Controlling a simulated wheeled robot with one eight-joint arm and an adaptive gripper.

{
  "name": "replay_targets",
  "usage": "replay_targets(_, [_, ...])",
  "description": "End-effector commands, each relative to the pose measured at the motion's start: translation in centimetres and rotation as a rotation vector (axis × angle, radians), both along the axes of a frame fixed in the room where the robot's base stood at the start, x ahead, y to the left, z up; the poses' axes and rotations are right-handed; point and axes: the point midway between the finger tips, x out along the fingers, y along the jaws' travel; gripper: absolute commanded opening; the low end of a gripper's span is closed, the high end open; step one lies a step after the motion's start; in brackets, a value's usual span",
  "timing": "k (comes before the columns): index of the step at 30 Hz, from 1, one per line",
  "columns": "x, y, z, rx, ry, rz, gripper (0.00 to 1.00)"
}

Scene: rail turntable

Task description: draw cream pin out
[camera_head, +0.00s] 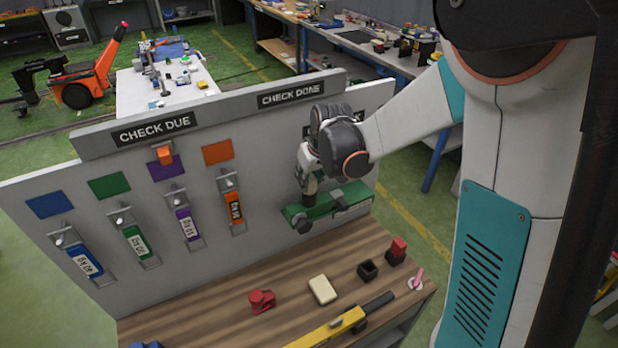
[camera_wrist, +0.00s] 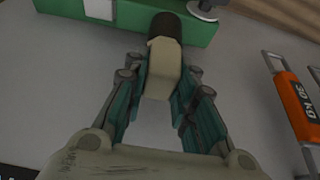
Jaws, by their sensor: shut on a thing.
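My gripper (camera_head: 307,172) is at the check board, pointing down over a green rail piece (camera_head: 345,203). In the wrist view my gripper (camera_wrist: 162,75) has its teal fingers closed around the cream pin (camera_wrist: 164,60), one on each side. The pin's cream block lies between the fingers. A dark round part (camera_wrist: 167,27) at its far end meets the green piece (camera_wrist: 130,14). I cannot tell how deep it sits. In the head view my gripper mostly hides the pin.
A grey board (camera_head: 260,210) carries blue, green, purple and orange tags on hooks left of my gripper. The wooden bench (camera_head: 200,303) below holds a red part (camera_head: 261,301), a cream block (camera_head: 322,290), a dark box (camera_head: 367,270) and a yellow tool (camera_head: 330,329).

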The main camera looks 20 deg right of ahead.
Motion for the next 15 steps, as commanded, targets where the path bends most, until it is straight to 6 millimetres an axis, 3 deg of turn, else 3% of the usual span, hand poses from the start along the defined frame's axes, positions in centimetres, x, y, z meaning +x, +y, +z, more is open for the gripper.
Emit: replay_targets(15, [0.01, 0.0, 0.98, 0.0, 0.0, 0.0, 0.0])
